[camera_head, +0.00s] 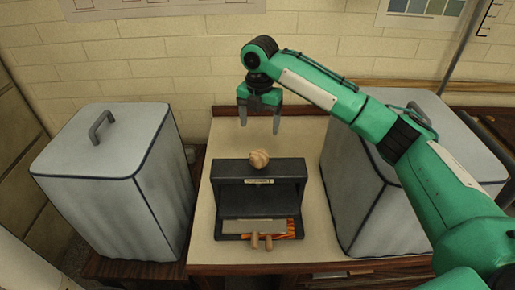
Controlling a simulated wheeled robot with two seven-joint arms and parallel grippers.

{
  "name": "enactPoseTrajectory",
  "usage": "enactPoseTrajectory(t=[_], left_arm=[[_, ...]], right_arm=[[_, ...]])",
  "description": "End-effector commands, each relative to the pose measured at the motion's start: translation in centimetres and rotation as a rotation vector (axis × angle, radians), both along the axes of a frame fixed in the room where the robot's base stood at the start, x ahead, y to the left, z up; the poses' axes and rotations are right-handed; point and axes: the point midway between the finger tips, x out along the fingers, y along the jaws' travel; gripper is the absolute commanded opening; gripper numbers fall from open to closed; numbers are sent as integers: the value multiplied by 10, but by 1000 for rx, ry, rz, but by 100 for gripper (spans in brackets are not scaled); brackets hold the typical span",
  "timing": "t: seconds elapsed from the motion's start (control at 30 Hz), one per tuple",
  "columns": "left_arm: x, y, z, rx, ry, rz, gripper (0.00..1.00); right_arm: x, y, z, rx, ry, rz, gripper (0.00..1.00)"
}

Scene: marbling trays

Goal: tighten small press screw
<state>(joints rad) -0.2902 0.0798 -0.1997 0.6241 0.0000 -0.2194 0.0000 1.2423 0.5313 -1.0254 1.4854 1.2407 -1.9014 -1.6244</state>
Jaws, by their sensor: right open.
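A small dark press (230,172) stands in the middle of the pale work surface. A round wooden knob (259,158) sits on top of its upper beam, and I take it for the press screw's handle. A pale block and a orange-patterned piece (286,234) lie in the press's lower opening, with two wooden pegs (261,242) at the front. My right gripper (259,120) points down with its fingers apart, empty, above and behind the knob. It does not touch the knob. My left gripper is not in view.
A grey covered box with a handle (105,190) stands left of the press. Another grey covered box (375,195) stands close on the right, partly behind my right arm.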

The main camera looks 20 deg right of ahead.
Motion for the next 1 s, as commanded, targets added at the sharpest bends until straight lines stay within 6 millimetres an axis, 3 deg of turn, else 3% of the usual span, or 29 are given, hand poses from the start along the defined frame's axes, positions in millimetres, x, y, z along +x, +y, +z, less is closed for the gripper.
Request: enactPoseTrajectory(t=[0.1, 0.23, 0.37, 0.5, 0.63, 1.0], left_arm=[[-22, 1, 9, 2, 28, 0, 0], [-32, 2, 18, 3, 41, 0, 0], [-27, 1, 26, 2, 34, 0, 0], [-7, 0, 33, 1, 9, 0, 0], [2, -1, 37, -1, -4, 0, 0], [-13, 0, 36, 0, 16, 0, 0]], right_arm=[[-1, -1, -22, -3, 5, -1, 76], [-1, 0, -50, -2, 4, 0, 76], [-1, 0, -77, -2, 3, 0, 76], [-1, 0, -100, -1, 2, 0, 76], [0, 0, -113, -1, -1, 0, 76], [0, 0, -120, -1, -1, 1, 76]])
